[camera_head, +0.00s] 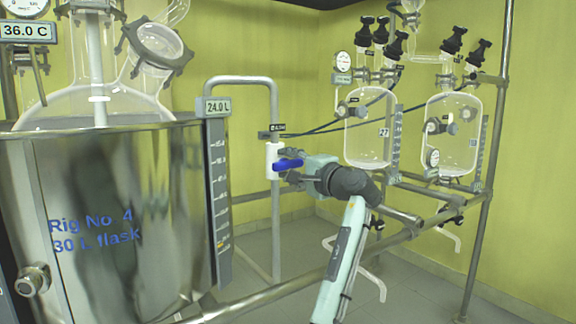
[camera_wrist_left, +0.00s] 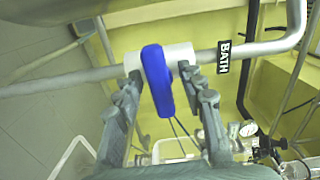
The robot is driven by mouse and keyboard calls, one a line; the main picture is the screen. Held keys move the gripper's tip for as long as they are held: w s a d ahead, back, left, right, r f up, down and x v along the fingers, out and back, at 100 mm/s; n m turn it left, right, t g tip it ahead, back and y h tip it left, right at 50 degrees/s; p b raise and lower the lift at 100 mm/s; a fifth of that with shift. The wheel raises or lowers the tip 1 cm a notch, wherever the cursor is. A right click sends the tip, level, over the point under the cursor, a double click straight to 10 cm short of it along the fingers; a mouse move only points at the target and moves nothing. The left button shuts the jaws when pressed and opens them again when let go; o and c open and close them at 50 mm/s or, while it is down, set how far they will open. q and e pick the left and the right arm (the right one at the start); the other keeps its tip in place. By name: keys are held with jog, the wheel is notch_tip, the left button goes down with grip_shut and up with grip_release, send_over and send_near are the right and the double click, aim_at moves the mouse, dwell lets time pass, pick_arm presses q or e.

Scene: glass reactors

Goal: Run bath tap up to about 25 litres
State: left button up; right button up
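The bath tap has a white body (camera_head: 272,160) on a vertical grey pipe and a blue lever (camera_head: 289,164). The lever points sideways, across the pipe. In the left wrist view the blue lever (camera_wrist_left: 158,80) stands between the fingers of my left gripper (camera_wrist_left: 160,82), with a BATH label (camera_wrist_left: 223,57) on the pipe beside it. The fingers are apart, with a small gap visible on each side of the lever. My left gripper (camera_head: 302,166) also shows at the tap in the head view. The level display (camera_head: 217,106) reads 24.0 L. My right gripper is not in view.
A large metal bath (camera_head: 110,225) marked Rig No. 4, 30 L flask, stands at left, with a 36.0 C display (camera_head: 27,30). A scale (camera_head: 219,180) hangs at its right side. A metal rail (camera_head: 290,285) crosses in front. Glass vessels (camera_head: 368,135) stand behind at right.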

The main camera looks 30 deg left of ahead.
pick_arm(q)
grip_shut()
dwell(0.3)
jog(key=n+b, duration=0.3)
jog(key=n, duration=0.2)
jog(key=shift+f+n, duration=0.15)
jog(key=shift+n, duration=0.25)
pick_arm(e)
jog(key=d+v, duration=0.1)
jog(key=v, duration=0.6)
pick_arm(q)
jog(key=shift+n+b, duration=0.75)
jog(key=shift+n, duration=0.25)
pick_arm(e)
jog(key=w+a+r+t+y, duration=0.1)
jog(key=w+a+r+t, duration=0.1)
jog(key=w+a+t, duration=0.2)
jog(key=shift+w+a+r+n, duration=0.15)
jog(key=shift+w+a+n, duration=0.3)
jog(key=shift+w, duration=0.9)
pick_arm(q)
grip_release()
